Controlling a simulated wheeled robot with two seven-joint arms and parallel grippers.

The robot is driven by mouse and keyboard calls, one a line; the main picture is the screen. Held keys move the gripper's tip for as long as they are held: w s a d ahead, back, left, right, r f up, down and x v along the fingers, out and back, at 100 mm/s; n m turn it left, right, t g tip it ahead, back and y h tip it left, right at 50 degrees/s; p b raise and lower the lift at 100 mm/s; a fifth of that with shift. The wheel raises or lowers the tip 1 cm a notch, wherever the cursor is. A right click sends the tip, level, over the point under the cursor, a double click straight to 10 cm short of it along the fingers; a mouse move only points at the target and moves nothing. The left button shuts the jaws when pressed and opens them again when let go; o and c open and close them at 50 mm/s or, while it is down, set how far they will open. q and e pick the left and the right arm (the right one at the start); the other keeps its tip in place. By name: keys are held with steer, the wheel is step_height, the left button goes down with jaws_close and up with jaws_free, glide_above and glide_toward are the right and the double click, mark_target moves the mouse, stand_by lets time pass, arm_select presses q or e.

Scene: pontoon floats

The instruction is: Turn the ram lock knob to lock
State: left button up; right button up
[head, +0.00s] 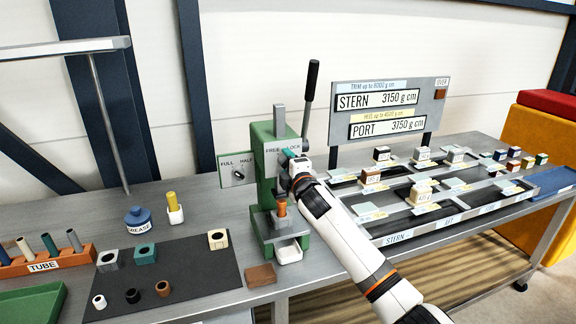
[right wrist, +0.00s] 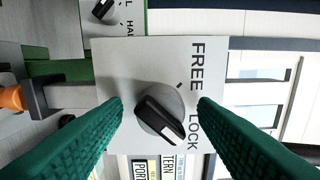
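The ram lock knob (right wrist: 160,118) is a black bar on a round grey base, set on a pale plate (right wrist: 120,70) lettered FREE and LOCK. In the right wrist view, the bar lies slanted, its white-marked end toward the LOCK lettering. A short tick mark shows on the FREE side. My right gripper (head: 289,156) is at the plate on the green press (head: 262,190) and hides the knob in the head view. Its two green fingers are open on either side of the knob, with a gap visible at each side. My left gripper is not in view.
A FULL/HALF plate with another knob (head: 239,174) is left of the press. The press's black-handled lever (head: 311,90) rises just behind my right gripper. An orange piece (head: 281,208) stands low on the press. A sign board (head: 385,108) and block-loaded trays are to the right.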

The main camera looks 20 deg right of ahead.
steer(key=s+b, duration=0.2)
steer(key=s, duration=1)
steer(key=shift+d+b, duration=0.2)
steer(key=shift+b, duration=0.15)
steer(key=shift+f, duration=0.1)
